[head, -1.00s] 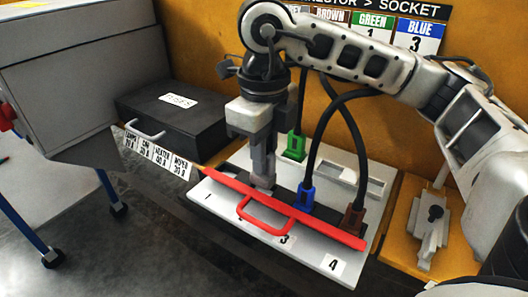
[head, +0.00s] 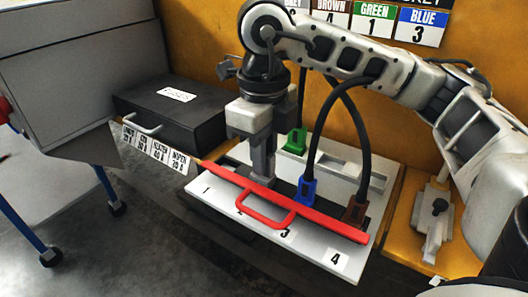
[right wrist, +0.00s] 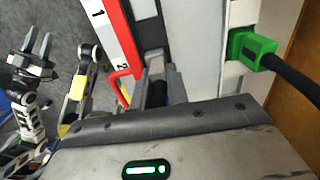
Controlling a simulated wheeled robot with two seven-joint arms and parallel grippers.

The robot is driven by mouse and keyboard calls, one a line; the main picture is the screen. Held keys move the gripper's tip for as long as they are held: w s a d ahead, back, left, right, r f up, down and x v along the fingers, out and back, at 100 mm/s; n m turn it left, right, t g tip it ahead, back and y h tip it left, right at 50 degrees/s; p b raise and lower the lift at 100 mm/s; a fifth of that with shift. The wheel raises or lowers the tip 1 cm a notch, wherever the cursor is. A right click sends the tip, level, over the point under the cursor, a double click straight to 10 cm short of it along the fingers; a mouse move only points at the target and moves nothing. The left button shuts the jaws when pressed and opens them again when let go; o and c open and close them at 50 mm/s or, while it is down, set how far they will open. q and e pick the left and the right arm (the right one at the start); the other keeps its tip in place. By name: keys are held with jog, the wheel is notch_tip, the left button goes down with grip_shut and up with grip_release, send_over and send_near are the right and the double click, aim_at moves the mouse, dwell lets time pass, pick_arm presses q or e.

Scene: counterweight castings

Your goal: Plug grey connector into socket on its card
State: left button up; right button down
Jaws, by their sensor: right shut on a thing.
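My right gripper (head: 263,172) is shut over the white board (head: 318,250), behind the red handled bar (head: 312,220), left of the blue connector. In the right wrist view its fingers (right wrist: 155,82) show beside the red bar, near label 2. It is shut on what I take for the grey connector, which the fingers mostly hide; I cannot tell whether it touches a socket. The card (head: 400,22) reads brown 4, green 1, blue 3; my arm hides the grey number. My left gripper (right wrist: 37,48) is open and empty in the right wrist view.
Blue (head: 307,190), brown (head: 355,213) and green (head: 295,141) connectors with black cables stand around the gripper. A black case (head: 175,118) lies left of the board. A grey clamp-like part (head: 436,215) lies on the right. Labelled tags (head: 155,148) hang at the left.

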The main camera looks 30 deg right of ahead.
pick_arm(q)
jog(key=shift+f+b, duration=0.45)
jog(key=shift+b, duration=0.05)
pick_arm(e)
jog(key=shift+f, duration=0.55)
pick_arm(q)
jog(key=shift+r, duration=0.1)
pick_arm(e)
jog(key=c, duration=1.3)
grip_release()
jog(key=shift+r, duration=0.6)
pick_arm(q)
notch_tip(320, 180, up, 4)
jog(key=p, duration=0.5)
pick_arm(e)
notch_tip(320, 180, up, 15)
jog(key=shift+f, duration=0.1)
